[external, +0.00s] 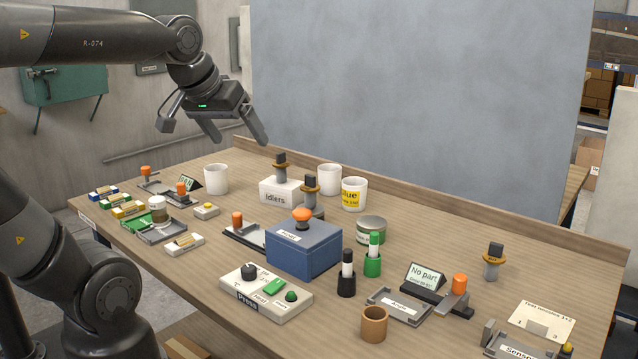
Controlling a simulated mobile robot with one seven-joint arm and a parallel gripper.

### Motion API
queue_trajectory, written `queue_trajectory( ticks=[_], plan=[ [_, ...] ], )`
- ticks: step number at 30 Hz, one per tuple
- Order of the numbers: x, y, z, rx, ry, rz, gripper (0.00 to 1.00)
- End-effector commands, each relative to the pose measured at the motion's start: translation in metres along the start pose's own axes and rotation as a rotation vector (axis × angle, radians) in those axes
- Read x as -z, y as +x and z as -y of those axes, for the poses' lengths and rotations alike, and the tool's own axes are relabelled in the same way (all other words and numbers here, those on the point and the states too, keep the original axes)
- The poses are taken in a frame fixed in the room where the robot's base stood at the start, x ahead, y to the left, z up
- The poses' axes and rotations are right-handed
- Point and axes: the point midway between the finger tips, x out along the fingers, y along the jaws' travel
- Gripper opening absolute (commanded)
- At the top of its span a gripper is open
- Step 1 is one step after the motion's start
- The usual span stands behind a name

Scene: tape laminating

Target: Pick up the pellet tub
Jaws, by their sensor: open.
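My gripper (237,138) hangs at the upper left, above the back left part of the table, with its fingers spread and nothing between them. A white tub (354,200) with a yellow label that seems to start with "Glue" stands upright near the back middle; it may be the pellet tub, but I cannot read the rest. A plain white tub (329,178) stands just behind it to the left. Another plain white tub (216,179) stands at the back left, below my gripper. My gripper is apart from all three tubs.
A white Idlers box (278,192) with a dark-handled tool stands left of the labelled tub. A blue box (303,250), a tin (371,230), a press panel (266,289) and two bottles stand nearer. The wooden table (440,230) is bare right of the tin.

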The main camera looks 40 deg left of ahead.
Motion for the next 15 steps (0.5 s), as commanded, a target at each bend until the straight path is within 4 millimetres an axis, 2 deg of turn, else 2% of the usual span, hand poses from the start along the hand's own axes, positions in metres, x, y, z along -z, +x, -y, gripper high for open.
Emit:
queue_trajectory(
  ticks=[8,11,15],
  plan=[
    [0.083,0.064,-0.012,-0.028,-0.436,-0.164,0.86],
    [0.117,0.092,-0.009,-0.072,-0.639,-0.233,0.86],
    [0.162,0.129,0.004,-0.159,-0.935,-0.326,0.86]
  ],
)
